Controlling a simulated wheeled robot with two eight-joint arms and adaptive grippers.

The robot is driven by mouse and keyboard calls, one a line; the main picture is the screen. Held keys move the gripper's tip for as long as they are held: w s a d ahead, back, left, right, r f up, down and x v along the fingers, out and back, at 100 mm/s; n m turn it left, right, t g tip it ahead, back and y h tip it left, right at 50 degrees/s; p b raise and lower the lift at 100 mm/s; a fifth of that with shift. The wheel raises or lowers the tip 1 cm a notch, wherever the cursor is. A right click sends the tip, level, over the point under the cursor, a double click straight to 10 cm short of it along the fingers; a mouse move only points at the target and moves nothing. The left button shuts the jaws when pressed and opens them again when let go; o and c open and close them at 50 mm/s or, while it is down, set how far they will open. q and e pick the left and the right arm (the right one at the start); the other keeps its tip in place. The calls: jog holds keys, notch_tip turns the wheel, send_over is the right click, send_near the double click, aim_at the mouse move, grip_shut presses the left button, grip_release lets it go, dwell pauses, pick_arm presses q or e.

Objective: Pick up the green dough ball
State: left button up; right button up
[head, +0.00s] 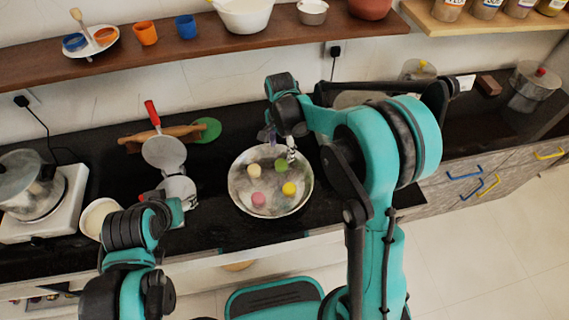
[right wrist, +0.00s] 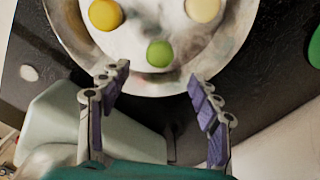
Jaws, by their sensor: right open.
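The green dough ball (head: 281,165) lies in the round metal pan (head: 240,201) on the dark counter, at the back right of its group. A cream ball (head: 254,169), a pink ball (head: 258,199) and a yellow ball (head: 289,188) lie around it. My right gripper (head: 281,147) is open and empty at the pan's back edge. In the right wrist view the green ball (right wrist: 160,54) shows just beyond the gap between the open fingertips (right wrist: 160,77), touched by neither. My left gripper (head: 186,203) is at the lower left, apart from the pan; its jaws are unclear.
A white bowl (head: 91,216) and a stove with a pot (head: 27,180) stand farther left. A wooden shelf (head: 200,54) runs behind.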

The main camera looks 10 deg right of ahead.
aim_at(281, 167)
notch_tip(281, 167, down, 7)
jog(key=b, duration=0.3)
jog(key=shift+s+a, duration=0.1)
jog(key=shift+r, duration=0.15)
jog(key=c, duration=1.2)
